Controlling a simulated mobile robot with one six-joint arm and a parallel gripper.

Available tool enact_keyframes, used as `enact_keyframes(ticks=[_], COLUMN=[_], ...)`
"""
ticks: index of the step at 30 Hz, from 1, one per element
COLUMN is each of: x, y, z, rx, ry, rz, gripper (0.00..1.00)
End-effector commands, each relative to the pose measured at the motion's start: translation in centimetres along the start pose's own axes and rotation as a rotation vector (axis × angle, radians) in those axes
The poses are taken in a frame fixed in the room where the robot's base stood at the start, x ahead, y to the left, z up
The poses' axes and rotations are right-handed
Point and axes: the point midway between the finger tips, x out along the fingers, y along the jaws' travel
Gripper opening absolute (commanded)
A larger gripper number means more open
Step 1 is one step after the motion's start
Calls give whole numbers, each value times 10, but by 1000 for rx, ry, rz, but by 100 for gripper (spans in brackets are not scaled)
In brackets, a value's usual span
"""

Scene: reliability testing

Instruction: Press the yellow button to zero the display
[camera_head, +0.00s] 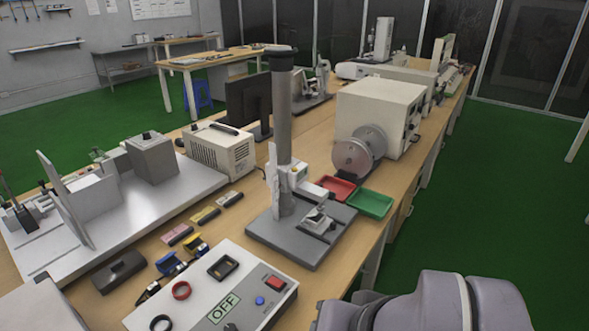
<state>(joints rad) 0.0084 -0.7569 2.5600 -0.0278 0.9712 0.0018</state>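A test stand with a thick grey column (284,125) rises from a dark grey base plate (275,240) on the wooden bench. A small white instrument head (292,181) is attached to the column. A tiny yellow-orange spot (294,169) shows on it; it is too small to tell for sure that it is the yellow button. No display reading can be made out. My gripper is not in view. Only rounded grey-mauve links of my arm show at the bottom right, in front of the bench and apart from the stand.
A control box (248,277) with an OFF label, a red switch and a blue button stands in front of the stand. A red tray (336,188) and a green tray (370,204) lie to its right. A beige machine (378,108) stands behind. Green floor is free at right.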

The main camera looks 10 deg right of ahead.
Motion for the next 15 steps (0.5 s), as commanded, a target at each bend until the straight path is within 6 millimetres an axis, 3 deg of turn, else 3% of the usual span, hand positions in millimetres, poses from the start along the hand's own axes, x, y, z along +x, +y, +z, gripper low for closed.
enact_keyframes(ticks=[1, 3, 15], x=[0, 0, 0], y=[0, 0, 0], z=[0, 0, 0], rx=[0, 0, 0], ry=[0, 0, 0], rz=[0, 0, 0], gripper=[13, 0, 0])
